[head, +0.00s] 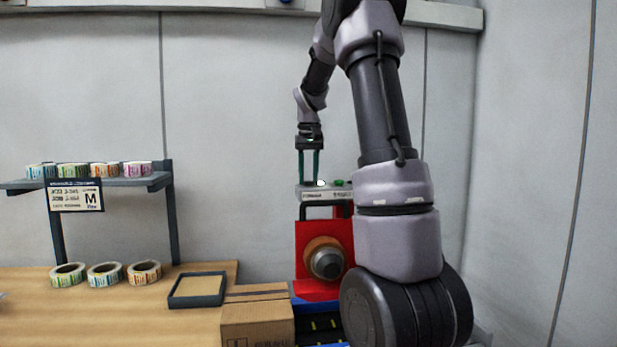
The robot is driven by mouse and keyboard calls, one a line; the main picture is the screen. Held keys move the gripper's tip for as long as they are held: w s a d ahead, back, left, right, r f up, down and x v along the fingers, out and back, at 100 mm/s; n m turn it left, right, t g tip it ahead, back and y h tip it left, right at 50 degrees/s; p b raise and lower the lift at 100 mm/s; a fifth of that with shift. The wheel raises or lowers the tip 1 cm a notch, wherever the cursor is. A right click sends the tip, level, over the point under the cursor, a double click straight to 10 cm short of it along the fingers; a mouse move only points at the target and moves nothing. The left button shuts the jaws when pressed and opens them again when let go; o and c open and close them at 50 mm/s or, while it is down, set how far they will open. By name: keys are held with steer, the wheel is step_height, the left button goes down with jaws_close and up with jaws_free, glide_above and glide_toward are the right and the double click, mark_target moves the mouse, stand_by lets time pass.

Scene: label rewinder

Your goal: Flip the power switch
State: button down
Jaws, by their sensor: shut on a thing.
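The label rewinder (310,265) is a red machine with an orange and grey roll hub on its front and a pale control box (314,195) on top. My gripper (309,181) points straight down from above, with two thin green fingers at the left part of the box's top. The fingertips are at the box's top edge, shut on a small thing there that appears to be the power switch. The switch itself is too small to make out, so its position cannot be told. A white round knob (320,183) and a green button (339,183) sit just right of the fingers.
My arm hides the machine's right side. A cardboard box (257,323) and a dark-framed tray (197,289) stand left of the machine. Several label rolls lie on the wooden table (110,315) and on a shelf (120,184) with a sign. The wall is behind.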

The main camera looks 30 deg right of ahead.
stand_by(0.3)
steer(key=c, duration=0.5)
jaws_free()
steer(key=shift+r, duration=0.1)
steer(key=r, duration=0.3)
steer(key=s+r, duration=0.1)
steer(key=r, duration=0.6)
steer(key=shift+s+a+r, duration=0.15)
steer(key=shift+r, duration=0.15)
